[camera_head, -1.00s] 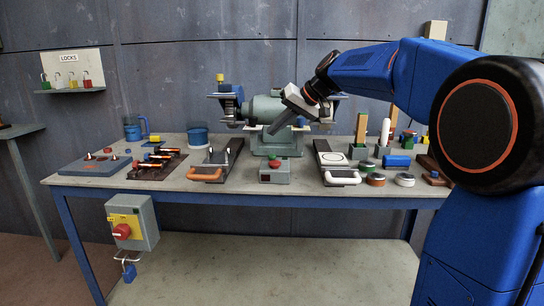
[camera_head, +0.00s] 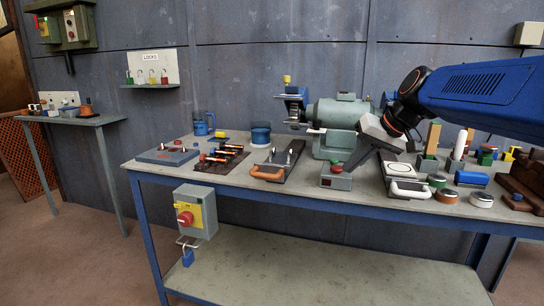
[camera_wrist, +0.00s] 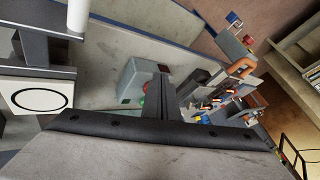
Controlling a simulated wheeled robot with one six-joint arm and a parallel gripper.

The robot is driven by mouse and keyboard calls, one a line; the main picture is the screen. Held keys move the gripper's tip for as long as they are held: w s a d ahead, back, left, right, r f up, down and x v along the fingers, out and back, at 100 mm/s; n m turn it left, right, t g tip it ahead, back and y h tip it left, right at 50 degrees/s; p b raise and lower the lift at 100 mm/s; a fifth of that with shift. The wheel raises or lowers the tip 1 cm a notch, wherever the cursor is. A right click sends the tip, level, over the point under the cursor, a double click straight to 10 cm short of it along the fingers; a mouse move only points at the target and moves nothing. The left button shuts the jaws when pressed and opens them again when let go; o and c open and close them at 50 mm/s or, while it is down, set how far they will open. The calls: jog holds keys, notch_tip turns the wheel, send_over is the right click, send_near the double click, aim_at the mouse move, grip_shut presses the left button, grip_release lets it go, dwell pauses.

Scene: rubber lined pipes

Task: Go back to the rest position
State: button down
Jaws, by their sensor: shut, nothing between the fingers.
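My gripper (camera_head: 362,158) hangs from my blue arm, tilted down and to the left, in front of the green bench grinder (camera_head: 340,113) in the head view. It is above the workbench (camera_head: 225,180), behind the grey box with a red button (camera_head: 336,178). In the wrist view the fingers (camera_wrist: 158,95) are together with nothing between them. The grey button box (camera_wrist: 138,75) shows beyond them, partly covered by the fingers.
A dark board with an orange handle (camera_head: 268,172) and a board with a white handle (camera_head: 408,188) lie on the bench. A switch box with a padlock (camera_head: 196,212) hangs at its front. A side table (camera_head: 75,121) stands at left. Floor shows at the front left.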

jog(key=s+d+f+h, duration=0.2)
jog(key=s+d+f, duration=0.1)
jog(key=s+f, duration=0.7)
jog(key=s+d+f+h, duration=0.2)
jog(key=s+f, duration=0.8)
jog(key=s, duration=0.9)
jog(key=shift+s+d+f+g+h, duration=0.2)
jog(key=shift+d+f+g+h, duration=0.1)
jog(key=shift+d+f+h, duration=0.1)
jog(key=shift+r, duration=0.1)
